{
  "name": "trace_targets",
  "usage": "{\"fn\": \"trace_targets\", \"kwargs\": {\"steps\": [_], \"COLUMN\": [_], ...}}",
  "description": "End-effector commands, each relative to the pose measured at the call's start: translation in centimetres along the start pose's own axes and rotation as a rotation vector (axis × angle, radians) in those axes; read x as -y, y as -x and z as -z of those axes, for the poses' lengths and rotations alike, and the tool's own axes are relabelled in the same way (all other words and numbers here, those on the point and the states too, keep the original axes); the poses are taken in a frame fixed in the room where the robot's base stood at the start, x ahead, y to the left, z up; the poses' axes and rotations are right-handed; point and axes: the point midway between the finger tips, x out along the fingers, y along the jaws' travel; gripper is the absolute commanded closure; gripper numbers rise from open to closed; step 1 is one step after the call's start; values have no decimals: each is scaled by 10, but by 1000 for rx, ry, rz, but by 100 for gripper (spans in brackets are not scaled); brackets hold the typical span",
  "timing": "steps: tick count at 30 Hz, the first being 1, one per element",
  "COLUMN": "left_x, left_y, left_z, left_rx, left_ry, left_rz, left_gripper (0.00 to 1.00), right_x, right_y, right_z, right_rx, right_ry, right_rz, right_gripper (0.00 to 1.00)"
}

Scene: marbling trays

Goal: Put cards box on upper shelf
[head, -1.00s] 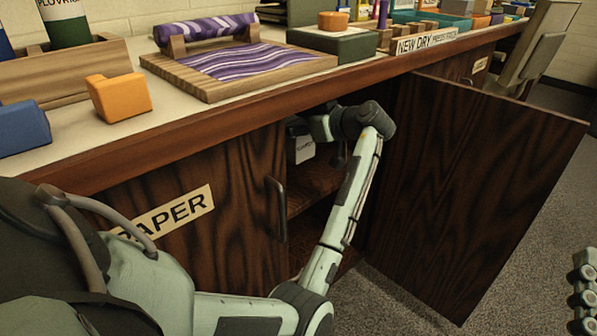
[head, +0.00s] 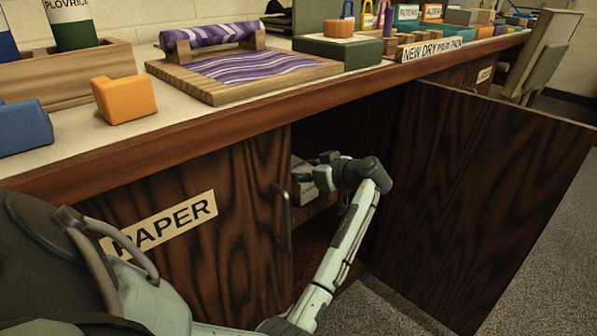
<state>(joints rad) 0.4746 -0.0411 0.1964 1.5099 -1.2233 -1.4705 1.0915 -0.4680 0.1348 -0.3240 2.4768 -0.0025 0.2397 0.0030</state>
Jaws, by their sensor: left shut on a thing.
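The cards box (head: 300,182), a small pale box mostly hidden by my gripper and the cabinet door edge, is inside the open cabinet. My left gripper (head: 316,172) reaches in through the opening and is shut on the box. The upper shelf (head: 312,208) shows as a brown board just below the box and gripper. I cannot tell whether the box touches it. My right gripper is out of view.
The right cabinet door (head: 485,200) stands wide open. The left door (head: 200,245), labelled PAPER, is shut, with a dark handle (head: 284,215) beside the opening. The countertop (head: 150,128) above holds a purple marbling board (head: 245,75) and an orange block (head: 124,99).

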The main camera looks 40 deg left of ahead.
Motion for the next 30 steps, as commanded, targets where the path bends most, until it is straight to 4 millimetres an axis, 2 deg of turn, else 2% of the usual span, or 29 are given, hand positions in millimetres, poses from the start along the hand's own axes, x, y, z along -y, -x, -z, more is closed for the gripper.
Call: {"fn": "trace_targets", "kwargs": {"steps": [8, 9, 13, 25, 30], "left_x": [0, 0, 0, 0, -1], "left_y": [-1, -1, -1, 1, 31], "left_z": [-2, -2, -2, 3, 1], "left_rx": [-1, 0, 0, 0, 3], "left_ry": [1, 0, 0, 0, 2], "left_rz": [-1, 0, 0, 0, -3], "left_gripper": [87, 40, 24, 24, 24], "right_x": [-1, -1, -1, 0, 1], "right_y": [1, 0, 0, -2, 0], "right_z": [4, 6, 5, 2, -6], "right_rx": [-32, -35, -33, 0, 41], "right_ry": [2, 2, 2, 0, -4], "right_rz": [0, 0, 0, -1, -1], "right_gripper": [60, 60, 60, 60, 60]}}
